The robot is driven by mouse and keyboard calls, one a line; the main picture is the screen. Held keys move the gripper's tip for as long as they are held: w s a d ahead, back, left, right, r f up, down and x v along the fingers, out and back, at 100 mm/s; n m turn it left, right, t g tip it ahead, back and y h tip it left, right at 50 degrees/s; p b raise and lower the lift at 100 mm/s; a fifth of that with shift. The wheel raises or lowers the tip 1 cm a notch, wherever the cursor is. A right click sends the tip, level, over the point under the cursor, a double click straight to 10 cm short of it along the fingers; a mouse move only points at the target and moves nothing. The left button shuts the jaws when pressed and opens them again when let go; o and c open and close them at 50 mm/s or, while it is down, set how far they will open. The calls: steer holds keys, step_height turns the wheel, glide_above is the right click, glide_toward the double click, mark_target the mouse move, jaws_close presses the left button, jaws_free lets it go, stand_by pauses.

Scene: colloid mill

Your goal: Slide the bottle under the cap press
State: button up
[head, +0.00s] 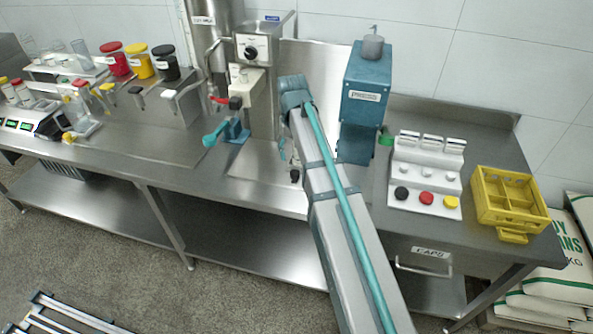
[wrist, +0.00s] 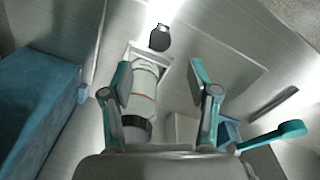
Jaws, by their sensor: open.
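My gripper (wrist: 161,76) is open, with one teal-edged finger on each side of a pale, clear cylinder that appears to be the bottle (wrist: 145,85). The cylinder has a thin red line and a dark ring at its lower end. It lies nearer the left finger, and contact cannot be told. In the head view my arm hides most of my gripper and the bottle. The cap press (head: 365,90), a blue box with a grey pump-shaped top, stands just right of my arm. Its blue side (wrist: 35,110) fills the left of the wrist view.
The mill (head: 255,75) with its teal lever (head: 215,135) stands left of my arm. A dark knob (wrist: 160,37) is beyond my fingertips. A white cap rack (head: 427,170) and yellow crate (head: 510,200) stand right of the press.

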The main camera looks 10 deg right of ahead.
mark_target(295, 173)
steer(key=shift+f+p, duration=1)
steer(key=shift+f, duration=3.35)
jaws_close()
